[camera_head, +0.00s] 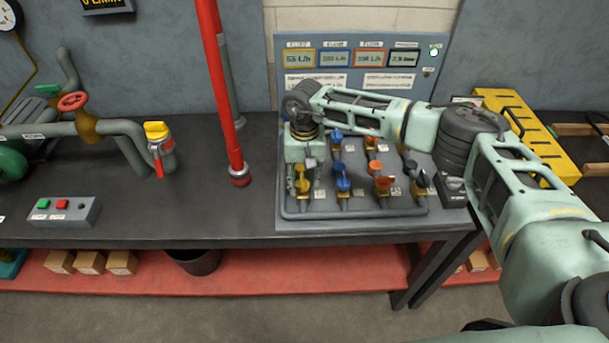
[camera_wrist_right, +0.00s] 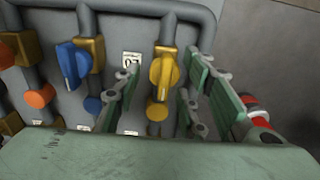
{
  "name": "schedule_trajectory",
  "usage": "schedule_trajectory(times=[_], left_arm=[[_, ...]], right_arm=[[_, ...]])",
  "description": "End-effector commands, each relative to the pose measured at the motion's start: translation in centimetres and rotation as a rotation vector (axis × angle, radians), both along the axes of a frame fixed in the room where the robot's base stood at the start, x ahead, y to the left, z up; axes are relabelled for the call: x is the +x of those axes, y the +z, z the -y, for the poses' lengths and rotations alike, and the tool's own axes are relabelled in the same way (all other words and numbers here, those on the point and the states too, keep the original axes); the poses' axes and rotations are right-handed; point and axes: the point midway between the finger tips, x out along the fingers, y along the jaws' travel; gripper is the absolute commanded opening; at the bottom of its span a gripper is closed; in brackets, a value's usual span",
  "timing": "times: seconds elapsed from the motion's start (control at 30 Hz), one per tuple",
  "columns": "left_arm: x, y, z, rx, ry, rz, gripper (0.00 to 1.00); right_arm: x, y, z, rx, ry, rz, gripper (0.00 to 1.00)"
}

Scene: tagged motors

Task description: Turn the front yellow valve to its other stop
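The front yellow valve (camera_wrist_right: 162,76) stands at the left end of the front row on the valve panel. In the head view its yellow part (camera_head: 303,184) shows just below my right gripper (camera_head: 304,178), partly hidden. My right gripper (camera_wrist_right: 164,88) points down over the valve and is open. In the right wrist view one green-padded finger is on each side of the yellow handle, with a visible gap on both sides. The handle lies roughly in line with its pipe in that view. My left gripper is not in view.
A blue-handled valve (camera_head: 343,180) is the close neighbour on the right, then an orange one (camera_head: 383,184). A second row stands behind. A red pole (camera_head: 238,172) rises left of the panel. A display board (camera_head: 350,62) stands behind; a yellow case (camera_head: 530,135) lies right.

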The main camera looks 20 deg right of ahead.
Motion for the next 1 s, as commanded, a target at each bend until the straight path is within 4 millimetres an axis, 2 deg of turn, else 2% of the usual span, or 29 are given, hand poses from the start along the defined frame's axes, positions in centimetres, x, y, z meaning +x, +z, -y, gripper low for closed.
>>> schedule_trajectory(times=[0.1, 0.53, 0.77, 1.0], left_arm=[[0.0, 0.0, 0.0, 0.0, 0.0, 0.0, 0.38], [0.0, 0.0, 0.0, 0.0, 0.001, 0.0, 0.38], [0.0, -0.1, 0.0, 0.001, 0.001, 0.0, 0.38], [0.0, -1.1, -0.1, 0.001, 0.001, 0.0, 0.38]], right_arm=[[0.0, 0.0, 0.0, 0.0, 0.0, 0.0, 0.37], [0.0, 0.0, 0.0, 0.0, -0.001, -0.001, 0.0], [0.0, 0.0, 0.0, 0.001, -0.007, -0.001, 0.0], [0.0, -0.2, 0.0, 0.0, -0.079, 0.0, 0.0]])
